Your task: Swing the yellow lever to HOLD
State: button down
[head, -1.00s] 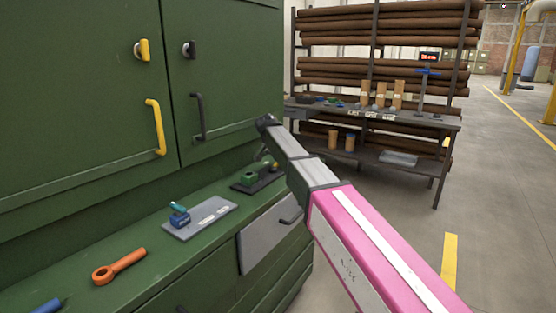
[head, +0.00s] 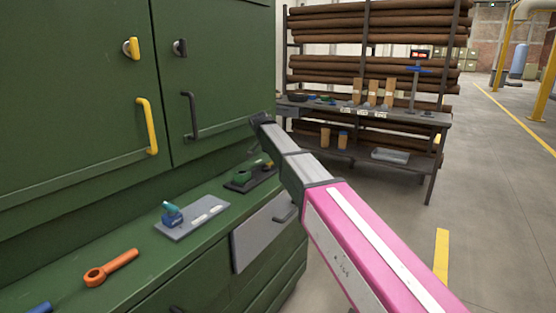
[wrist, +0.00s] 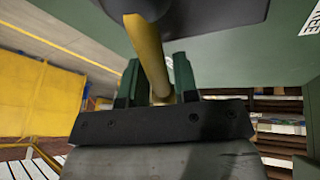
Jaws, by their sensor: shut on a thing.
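In the wrist view the yellow lever (wrist: 146,45) is a round bar running down from a dark hub (wrist: 185,8) at the top. My gripper (wrist: 156,78) has its two green fingers on either side of the bar, near its lower end, and is shut on it. In the head view my arm reaches to the right edge of the green cabinet (head: 225,75). The lever and fingers cannot be made out there.
The cabinet front has a yellow handle (head: 147,125) and a dark handle (head: 191,114). Its ledge holds an orange wrench-like tool (head: 110,268) and a grey plate (head: 205,218). A bench (head: 440,119) and racked brown rolls stand behind. The floor at right is open.

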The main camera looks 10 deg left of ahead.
jog(key=shift+d, duration=0.1)
jog(key=c, duration=1.1)
grip_release()
jog(key=shift+o, duration=0.2)
jog(key=v, duration=1.1)
